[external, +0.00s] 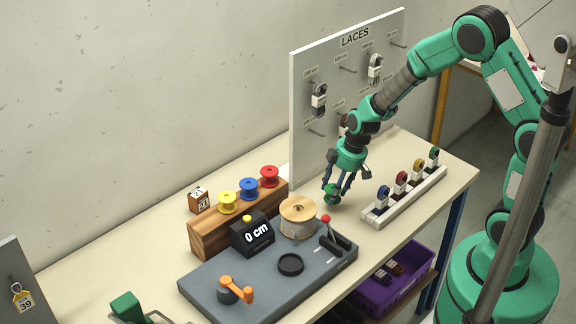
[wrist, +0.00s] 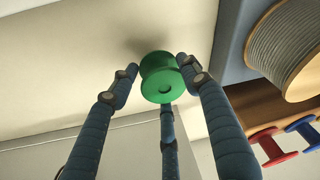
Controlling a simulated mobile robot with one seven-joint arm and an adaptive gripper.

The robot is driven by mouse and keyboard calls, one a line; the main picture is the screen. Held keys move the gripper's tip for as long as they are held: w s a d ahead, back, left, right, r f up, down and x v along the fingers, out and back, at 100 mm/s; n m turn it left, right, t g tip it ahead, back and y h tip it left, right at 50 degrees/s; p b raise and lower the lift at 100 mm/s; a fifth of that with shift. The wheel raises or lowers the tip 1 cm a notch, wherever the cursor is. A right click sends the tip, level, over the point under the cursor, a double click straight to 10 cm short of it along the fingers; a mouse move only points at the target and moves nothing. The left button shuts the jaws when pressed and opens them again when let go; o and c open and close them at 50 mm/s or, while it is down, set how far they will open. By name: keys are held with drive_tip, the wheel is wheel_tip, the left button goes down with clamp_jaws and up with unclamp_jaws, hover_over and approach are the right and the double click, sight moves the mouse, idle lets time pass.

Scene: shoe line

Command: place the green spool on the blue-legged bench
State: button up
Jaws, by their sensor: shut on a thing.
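The green spool (external: 331,195) is between the fingertips of my three-fingered gripper (external: 336,186), low over the cream top of the blue-legged bench (external: 412,148). In the wrist view the green spool (wrist: 163,78) shows its round end, with the fingers of my gripper (wrist: 160,82) closed around it. The bench top (wrist: 80,55) lies behind it with a soft shadow close by. I cannot tell whether the spool touches the top.
A wooden block (external: 208,231) with yellow, blue and red spools stands to the left. A large cord reel (external: 299,222) sits on the grey board (external: 205,283). A white rack (external: 405,197) of small coloured items is to the right. The laces panel (external: 318,60) stands behind. Bare bench top surrounds the spool.

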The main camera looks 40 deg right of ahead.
drive_tip(key=shift+f+b, duration=0.35)
drive_tip(key=shift+f, duration=1.4)
drive_tip(key=shift+f, duration=0.1)
drive_tip(key=o, duration=1.1)
drive_tip(key=shift+o, duration=0.2)
drive_tip(key=p+v, duration=0.2)
drive_tip(key=v, duration=1)
